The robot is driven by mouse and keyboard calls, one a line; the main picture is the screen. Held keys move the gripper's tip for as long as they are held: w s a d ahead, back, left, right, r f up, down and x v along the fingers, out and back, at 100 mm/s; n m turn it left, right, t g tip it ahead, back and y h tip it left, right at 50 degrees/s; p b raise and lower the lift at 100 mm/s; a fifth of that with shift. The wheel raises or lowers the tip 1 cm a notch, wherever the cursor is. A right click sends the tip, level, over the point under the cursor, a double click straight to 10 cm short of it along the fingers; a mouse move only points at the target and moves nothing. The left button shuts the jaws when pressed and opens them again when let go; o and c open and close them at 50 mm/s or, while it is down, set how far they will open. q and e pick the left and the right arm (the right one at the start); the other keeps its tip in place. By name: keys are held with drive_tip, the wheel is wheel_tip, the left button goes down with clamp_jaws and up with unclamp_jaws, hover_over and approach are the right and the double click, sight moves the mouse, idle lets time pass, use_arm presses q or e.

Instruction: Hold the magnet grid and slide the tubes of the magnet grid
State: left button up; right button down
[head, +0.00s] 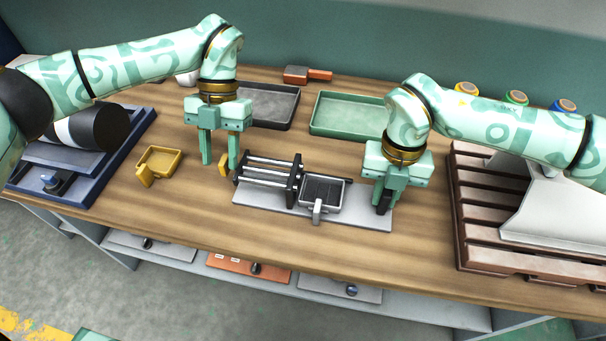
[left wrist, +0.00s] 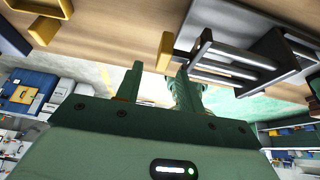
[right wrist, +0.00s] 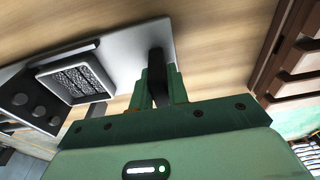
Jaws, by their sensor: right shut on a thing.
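The magnet grid has a grey base plate (head: 262,219), several metal tubes (head: 264,171) through black brackets (head: 295,182), and a small tray with a dark textured grid (head: 323,189); the tray also shows in the right wrist view (right wrist: 74,80). A yellow handle (head: 224,169) is at the left end of the tubes, and in the left wrist view (left wrist: 165,50). My left gripper (head: 220,164) is open and empty close to this handle.
A yellow tray (head: 160,160) lies left on the wooden table (head: 200,215). A dark tray (head: 271,107) and a green tray (head: 345,115) stand behind. A blue-framed roller machine (head: 75,175) is at the left, a brown slatted pallet (head: 490,225) at the right.

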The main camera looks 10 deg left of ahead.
use_arm(q)
drive_tip(key=v, duration=0.7)
idle(0.3)
drive_tip(key=o, duration=0.6)
drive_tip(key=shift+c, duration=0.2)
drive_tip(key=shift+r, duration=0.1)
wheel_tip(320, 180, up, 8)
idle(0.3)
use_arm(e)
drive_tip(key=c, duration=1.3)
unclamp_jaws()
